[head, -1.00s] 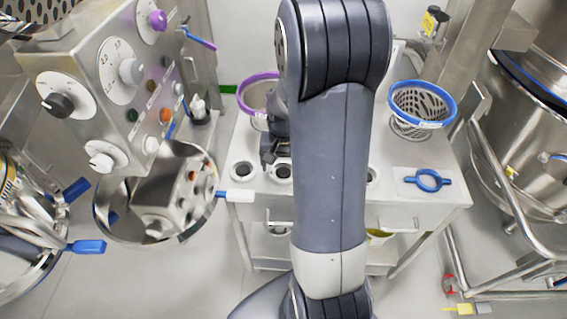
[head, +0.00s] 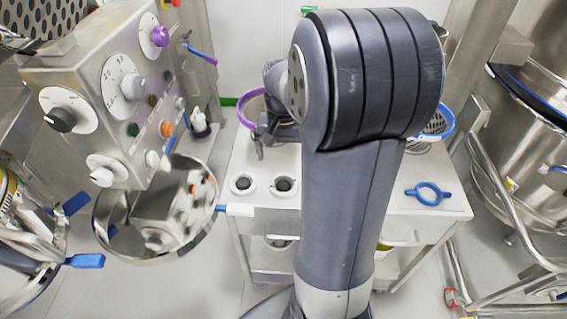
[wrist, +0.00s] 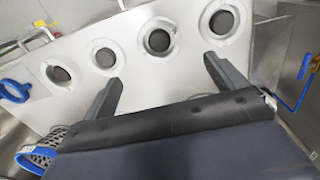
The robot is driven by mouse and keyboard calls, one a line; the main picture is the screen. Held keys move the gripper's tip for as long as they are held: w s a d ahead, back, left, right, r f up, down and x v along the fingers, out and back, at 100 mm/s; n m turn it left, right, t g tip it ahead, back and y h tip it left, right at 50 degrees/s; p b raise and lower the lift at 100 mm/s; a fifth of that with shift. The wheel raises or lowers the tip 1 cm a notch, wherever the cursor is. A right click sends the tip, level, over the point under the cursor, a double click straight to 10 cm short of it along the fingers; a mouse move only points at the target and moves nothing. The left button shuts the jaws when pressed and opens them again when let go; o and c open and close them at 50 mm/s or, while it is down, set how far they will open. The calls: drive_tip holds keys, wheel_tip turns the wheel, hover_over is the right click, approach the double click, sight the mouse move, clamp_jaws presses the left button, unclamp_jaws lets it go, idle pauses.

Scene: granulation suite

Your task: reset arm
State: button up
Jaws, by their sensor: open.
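My gripper (wrist: 163,88) is open and empty in the wrist view, its two fingers apart above the white cart top (wrist: 140,75). A row of round dark holes with pale rims (wrist: 158,40) lies beyond the fingertips. In the head view my arm fills the middle, and my gripper (head: 262,140) shows small and partly hidden at its left, over the back left of the cart (head: 258,208). It is near a purple-rimmed basket (head: 243,104).
A blue-rimmed perforated basket (head: 447,122) is partly hidden behind my arm. A blue ring tool (head: 428,194) lies on the cart's right. A control box with knobs (head: 108,95) stands left, above a round steel lid (head: 160,240). A steel vessel (head: 530,150) stands right.

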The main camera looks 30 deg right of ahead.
sight(284, 184)
drive_tip(key=shift+r, duration=0.45)
drive_tip(key=shift+f, duration=0.1)
wheel_tip(284, 184, down, 11)
drive_tip(key=shift+r, duration=0.15)
drive_tip(key=shift+w+d+r+p, duration=0.1)
drive_tip(key=shift+w+r+p, duration=0.05)
drive_tip(key=shift+r+p, duration=0.75)
drive_tip(key=shift+r, duration=0.25)
drive_tip(key=shift+f, duration=0.1)
